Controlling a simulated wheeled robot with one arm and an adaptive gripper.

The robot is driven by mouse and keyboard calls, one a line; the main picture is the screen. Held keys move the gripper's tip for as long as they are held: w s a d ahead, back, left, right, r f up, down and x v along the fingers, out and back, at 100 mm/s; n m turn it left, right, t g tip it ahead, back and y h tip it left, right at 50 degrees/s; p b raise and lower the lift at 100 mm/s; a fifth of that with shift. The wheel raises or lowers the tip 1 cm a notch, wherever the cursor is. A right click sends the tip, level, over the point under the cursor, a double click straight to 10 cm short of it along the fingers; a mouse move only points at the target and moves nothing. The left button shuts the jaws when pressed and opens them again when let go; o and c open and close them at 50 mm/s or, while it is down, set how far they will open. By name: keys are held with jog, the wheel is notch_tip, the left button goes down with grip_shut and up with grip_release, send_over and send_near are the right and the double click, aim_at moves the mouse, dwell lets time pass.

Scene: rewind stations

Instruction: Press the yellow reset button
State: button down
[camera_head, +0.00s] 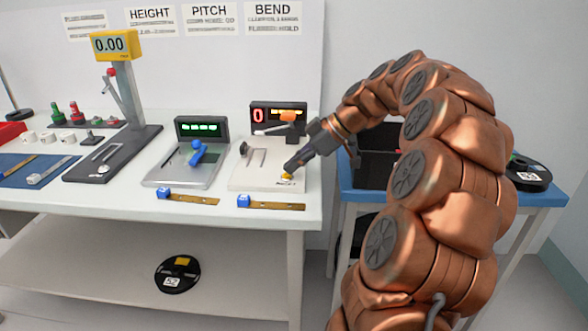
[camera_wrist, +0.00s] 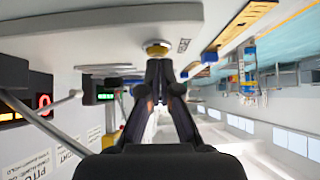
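The yellow reset button (camera_head: 287,177) sits at the front edge of the white bend station (camera_head: 262,183), next to a small printed label. My gripper (camera_head: 291,166) reaches in from the right and points down at the button, its tips right at it. In the wrist view the round yellow button (camera_wrist: 156,48) shows just beyond my fingertips (camera_wrist: 161,64). The fingers are together, with nothing seen between them. I cannot tell whether the tips touch the button.
The pitch station (camera_head: 187,172) with a blue handle is to the left. Blue-ended brass strips (camera_head: 272,204) lie along the table front. A blue table (camera_head: 542,197) stands right.

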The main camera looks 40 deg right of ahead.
notch_tip(320, 180, up, 2)
jog(key=shift+r, duration=0.15)
jog(key=p+v, duration=0.1)
jog(key=v, duration=0.9)
dwell(0.6)
jog(key=s+a+f+m+g+h, duration=0.1)
jog(key=s+a+f+g, duration=0.15)
jog(key=a, duration=0.55)
jog(key=s+a+f+m+g, duration=0.1)
jog(key=a+f, duration=0.3)
jog(key=a, duration=0.4)
jog(key=s+a+f+m+g+h, duration=0.1)
jog(key=a+f+m+g, duration=0.15)
jog(key=a, duration=0.55)
jog(key=s+a+f+m+g+h, duration=0.1)
jog(key=s+a+f+m+h, duration=0.15)
jog(key=s+f, duration=0.6)
jog(key=s+a+f+m+g+h, duration=0.1)
jog(key=s+f+m+h, duration=0.3)
jog(key=s, duration=0.7)
notch_tip(320, 180, up, 24)
jog(key=s+n+y+p, duration=0.1)
jog(key=p, duration=2.2)
jog(key=shift+f+y, duration=0.2)
jog(key=shift+y, duration=0.15)
